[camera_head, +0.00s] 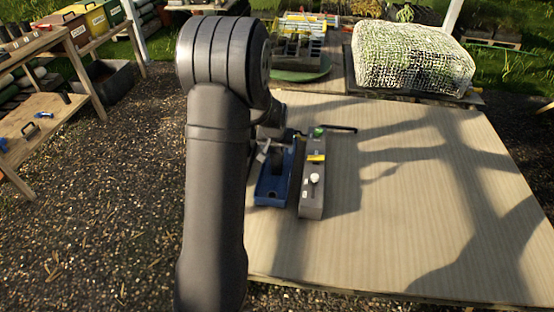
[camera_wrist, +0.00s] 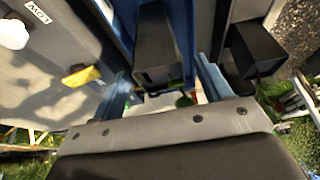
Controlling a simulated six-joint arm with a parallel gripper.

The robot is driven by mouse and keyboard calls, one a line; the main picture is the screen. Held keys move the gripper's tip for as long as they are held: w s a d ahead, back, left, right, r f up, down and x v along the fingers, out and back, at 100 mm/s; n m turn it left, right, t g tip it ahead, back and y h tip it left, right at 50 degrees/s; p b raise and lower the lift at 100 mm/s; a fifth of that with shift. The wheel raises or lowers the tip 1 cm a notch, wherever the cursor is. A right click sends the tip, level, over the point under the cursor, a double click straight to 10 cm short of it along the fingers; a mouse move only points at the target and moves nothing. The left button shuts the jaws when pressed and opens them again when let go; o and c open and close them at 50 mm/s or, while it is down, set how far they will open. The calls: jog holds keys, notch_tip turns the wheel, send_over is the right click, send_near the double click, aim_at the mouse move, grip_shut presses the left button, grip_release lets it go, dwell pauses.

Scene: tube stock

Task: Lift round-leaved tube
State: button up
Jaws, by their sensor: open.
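My gripper (camera_wrist: 163,85) is open, with its two blue-grey fingers spread either side of the near end of a dark square tube (camera_wrist: 157,45). Contact between the fingers and the tube cannot be made out. The tube lies along the blue tray (camera_wrist: 188,22). In the head view the blue tray (camera_head: 270,190) is on the table, with the dark tube (camera_head: 277,162) in it; my arm partly covers that area. A second dark tube (camera_wrist: 255,50) is right of the fingers in the wrist view. Leaves that would tell which tube is round-leaved are not clear.
A grey box (camera_head: 311,200) with a white knob and yellow part stands close right of the tray. The table (camera_head: 420,220) is bare to its right. A netted bale (camera_head: 412,60) and a tray of pots (camera_head: 297,45) are at the back. Shelves (camera_head: 40,120) stand left.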

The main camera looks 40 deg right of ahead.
jog(key=shift+x, duration=1.7)
jog(key=c, duration=1.2)
jog(key=shift+o, duration=0.2)
jog(key=shift+r, duration=0.15)
